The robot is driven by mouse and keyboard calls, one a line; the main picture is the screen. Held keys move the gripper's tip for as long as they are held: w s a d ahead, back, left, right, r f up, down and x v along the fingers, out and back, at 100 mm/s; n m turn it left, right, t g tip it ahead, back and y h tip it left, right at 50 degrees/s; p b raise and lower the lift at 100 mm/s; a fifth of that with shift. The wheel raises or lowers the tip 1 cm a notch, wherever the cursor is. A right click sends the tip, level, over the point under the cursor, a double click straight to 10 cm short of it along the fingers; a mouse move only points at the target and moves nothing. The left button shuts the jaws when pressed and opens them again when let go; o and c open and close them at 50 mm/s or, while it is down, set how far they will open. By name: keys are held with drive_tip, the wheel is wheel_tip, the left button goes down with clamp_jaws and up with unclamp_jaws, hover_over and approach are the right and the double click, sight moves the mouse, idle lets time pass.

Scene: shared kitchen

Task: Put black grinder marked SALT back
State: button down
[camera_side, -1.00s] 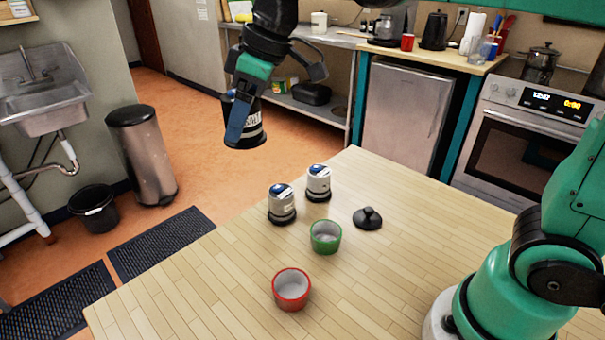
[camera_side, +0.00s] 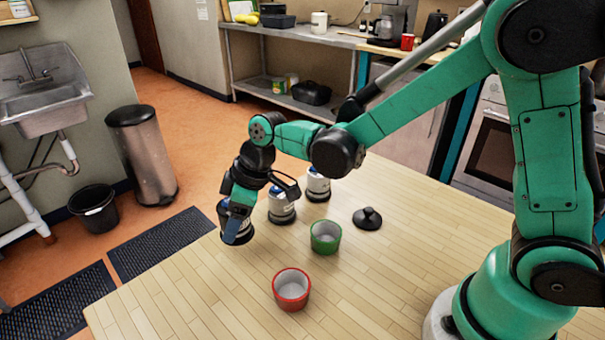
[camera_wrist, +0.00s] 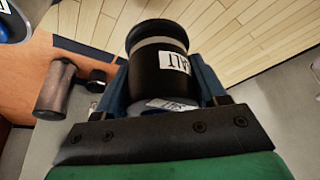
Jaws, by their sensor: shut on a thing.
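My gripper (camera_side: 238,207) is shut on the black grinder (camera_side: 236,233), at the left edge of the wooden table in the side view. In the wrist view the black grinder (camera_wrist: 160,70) sits between the fingers, and its white label shows part of the word SALT. The grinder is upright and its base is at or very near the tabletop; I cannot tell if it touches. Two grey grinders, a nearer one (camera_side: 281,207) and a farther one (camera_side: 318,187), stand just right of it, partly behind my gripper.
A green bowl (camera_side: 325,237), a red bowl (camera_side: 291,289) and a black lid (camera_side: 367,218) are on the table (camera_side: 385,285) to the right and front of the grinders. The table's left edge is close to the held grinder. The front left of the table is clear.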

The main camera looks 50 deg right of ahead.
sight(239, 235)
drive_tip(key=shift+f, duration=2)
drive_tip(key=shift+f, duration=0.1)
drive_tip(key=shift+c, duration=0.3)
unclamp_jaws()
drive_tip(key=v, duration=1.2)
drive_tip(key=s+d+r+m+t+h, duration=0.1)
drive_tip(key=s+d+m+t+h, duration=0.2)
drive_tip(key=s+d+m, duration=0.4)
drive_tip(key=shift+s+d+m+t, duration=0.4)
drive_tip(key=shift+m+t, duration=0.1)
drive_tip(key=shift+m, duration=0.5)
